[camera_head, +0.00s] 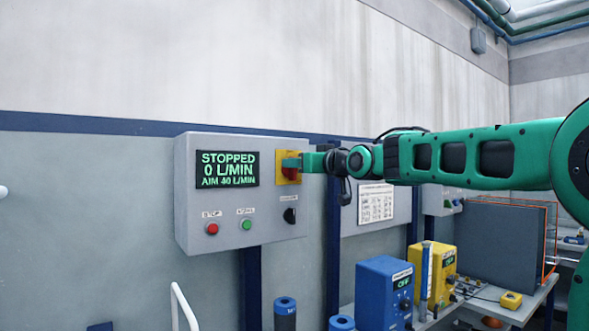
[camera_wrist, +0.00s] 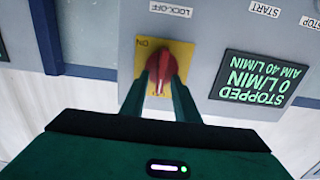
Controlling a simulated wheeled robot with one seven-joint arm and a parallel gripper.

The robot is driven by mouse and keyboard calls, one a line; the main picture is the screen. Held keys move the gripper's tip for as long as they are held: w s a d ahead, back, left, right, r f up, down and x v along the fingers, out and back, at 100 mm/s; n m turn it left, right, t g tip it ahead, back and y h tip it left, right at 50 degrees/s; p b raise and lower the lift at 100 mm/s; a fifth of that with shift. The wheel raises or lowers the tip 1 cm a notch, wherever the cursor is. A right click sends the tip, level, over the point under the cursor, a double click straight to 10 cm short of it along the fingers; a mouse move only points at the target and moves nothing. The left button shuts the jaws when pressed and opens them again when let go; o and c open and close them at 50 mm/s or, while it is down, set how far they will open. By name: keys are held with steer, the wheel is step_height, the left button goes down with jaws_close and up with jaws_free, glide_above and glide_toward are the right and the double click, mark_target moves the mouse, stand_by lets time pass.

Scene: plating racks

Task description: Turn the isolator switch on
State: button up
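The isolator switch is a red rotary knob (camera_wrist: 163,68) on a yellow plate (camera_wrist: 143,62), on the grey control box (camera_head: 245,236). The wrist view shows it upside down, with an ON mark at a plate corner. The knob's handle is slightly tilted there. My gripper (camera_wrist: 162,82) has one finger on each side of the knob; I cannot tell whether both press on it. In the head view my gripper (camera_head: 298,165) reaches the yellow plate from the right and partly covers the knob. The display (camera_head: 228,169) reads STOPPED, 0 L/MIN, AIM 40 L/MIN.
The box also carries a red button (camera_head: 212,229), a green button (camera_head: 247,225) and a black knob (camera_head: 290,215). Blue (camera_head: 377,295) and yellow (camera_head: 440,265) units stand on a bench at the lower right. The wall above the box is clear.

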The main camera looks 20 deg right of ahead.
jaws_close()
steer(key=m, duration=0.6)
steer(key=d+f+m, duration=0.1)
steer(key=m, duration=0.5)
steer(key=d+f+m, duration=0.1)
steer(key=m, duration=0.4)
steer(key=shift+w+m, duration=0.3)
steer(key=shift+m, duration=0.1)
steer(key=shift+f, duration=0.1)
stand_by(0.5)
